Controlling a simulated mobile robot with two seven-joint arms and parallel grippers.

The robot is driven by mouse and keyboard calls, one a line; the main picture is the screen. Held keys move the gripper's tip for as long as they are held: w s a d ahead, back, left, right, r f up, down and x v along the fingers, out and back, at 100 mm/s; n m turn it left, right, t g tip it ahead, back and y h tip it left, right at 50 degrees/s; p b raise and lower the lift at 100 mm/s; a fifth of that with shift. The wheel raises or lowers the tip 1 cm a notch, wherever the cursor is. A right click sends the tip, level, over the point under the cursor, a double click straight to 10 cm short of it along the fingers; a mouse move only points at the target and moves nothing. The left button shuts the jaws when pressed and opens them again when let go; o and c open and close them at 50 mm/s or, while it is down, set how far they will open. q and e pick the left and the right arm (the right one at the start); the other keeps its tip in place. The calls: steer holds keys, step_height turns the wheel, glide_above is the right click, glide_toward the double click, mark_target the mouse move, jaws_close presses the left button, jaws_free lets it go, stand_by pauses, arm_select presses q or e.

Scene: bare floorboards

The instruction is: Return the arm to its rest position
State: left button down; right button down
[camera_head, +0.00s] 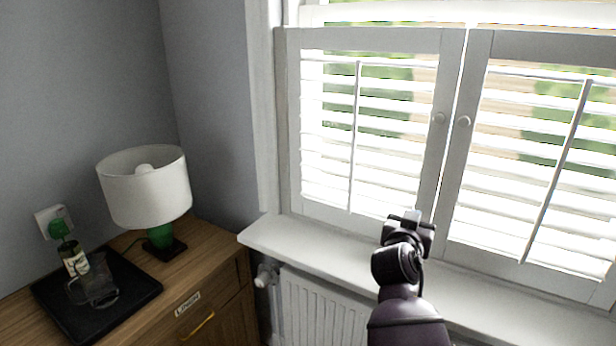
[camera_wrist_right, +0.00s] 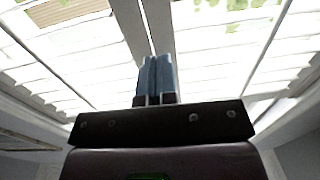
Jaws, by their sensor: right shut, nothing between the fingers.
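My right arm comes up from the bottom edge in the head view, and its gripper (camera_head: 409,219) is in front of the window sill and the lower part of the shutters. In the right wrist view the two blue-grey fingers of this gripper (camera_wrist_right: 157,78) are pressed together with nothing between them. They point up toward the middle join of the shutters (camera_wrist_right: 158,30). My left gripper is in neither view.
White shutters (camera_head: 452,130) stand above a white sill (camera_head: 300,245) and a radiator (camera_head: 320,305). At left, a wooden cabinet (camera_head: 215,285) bears a lamp (camera_head: 147,190) and a black tray (camera_head: 135,303) with a glass jug (camera_head: 98,283) and a bottle (camera_head: 73,259).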

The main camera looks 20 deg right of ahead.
steer(key=w+a+n+t+y, duration=0.2)
steer(key=a+n+t+y, duration=0.2)
steer(key=a+n+y, duration=0.15)
steer(key=s+a+f+n+y, duration=0.2)
steer(key=s+a+f, duration=0.1)
steer(key=f, duration=0.3)
steer(key=s+a+f+n+y, duration=0.2)
steer(key=f+y, duration=0.1)
steer(key=f, duration=0.2)
steer(key=s+a+f+g+y, duration=0.1)
steer(key=s+f+g, duration=0.4)
steer(key=s+f, duration=1.5)
steer(key=s+y, duration=0.1)
steer(key=s, duration=0.2)
steer(key=shift+a+n, duration=0.35)
steer(key=shift+s+d, duration=0.1)
steer(key=shift+s, duration=0.05)
